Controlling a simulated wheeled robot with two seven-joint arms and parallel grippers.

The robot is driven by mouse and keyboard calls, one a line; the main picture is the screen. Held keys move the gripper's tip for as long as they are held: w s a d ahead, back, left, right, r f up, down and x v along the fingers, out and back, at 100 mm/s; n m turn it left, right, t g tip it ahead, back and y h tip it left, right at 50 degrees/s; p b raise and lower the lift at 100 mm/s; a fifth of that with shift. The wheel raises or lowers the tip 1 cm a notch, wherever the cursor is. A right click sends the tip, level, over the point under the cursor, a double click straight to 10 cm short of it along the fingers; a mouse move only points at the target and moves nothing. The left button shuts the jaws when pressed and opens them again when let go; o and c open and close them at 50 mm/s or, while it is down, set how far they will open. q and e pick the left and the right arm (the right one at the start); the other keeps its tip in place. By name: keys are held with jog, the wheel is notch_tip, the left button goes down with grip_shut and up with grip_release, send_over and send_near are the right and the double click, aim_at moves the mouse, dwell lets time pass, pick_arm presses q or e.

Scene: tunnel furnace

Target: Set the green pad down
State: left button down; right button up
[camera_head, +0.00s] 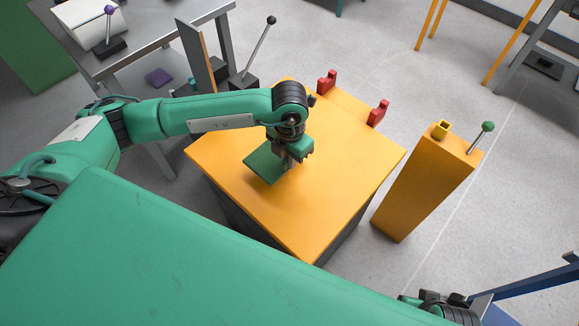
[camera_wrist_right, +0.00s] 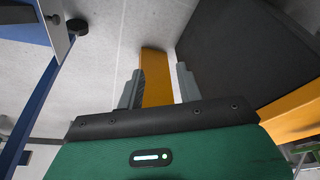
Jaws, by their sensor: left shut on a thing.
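The flat green pad (camera_head: 264,165) is in the head view, over the left-middle part of an orange-topped table (camera_head: 330,215). My left gripper (camera_head: 286,162) is shut on the pad's right side, pointing down. The pad looks nearly level; I cannot tell whether it touches the tabletop or hangs just above it. The gripper hides the pad's right edge. My right gripper (camera_wrist_right: 159,88) is open and empty in the right wrist view, its two grey fingers apart.
Two red blocks (camera_head: 327,81) (camera_head: 378,113) stand at the table's far edge. A purple pad (camera_head: 158,77) lies on the grey bench shelf. The tabletop's front and right are clear.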

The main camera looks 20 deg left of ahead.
pick_arm(q)
notch_tip(320, 180, down, 4)
jog(key=shift+f, duration=0.3)
pick_arm(e)
jog(key=shift+s+r, duration=0.1)
jog(key=shift+r, duration=0.3)
pick_arm(q)
jog(key=shift+f, duration=0.1)
jog(key=c, duration=1.5)
grip_release()
jog(key=shift+c, duration=0.2)
pick_arm(e)
jog(key=shift+r, duration=0.35)
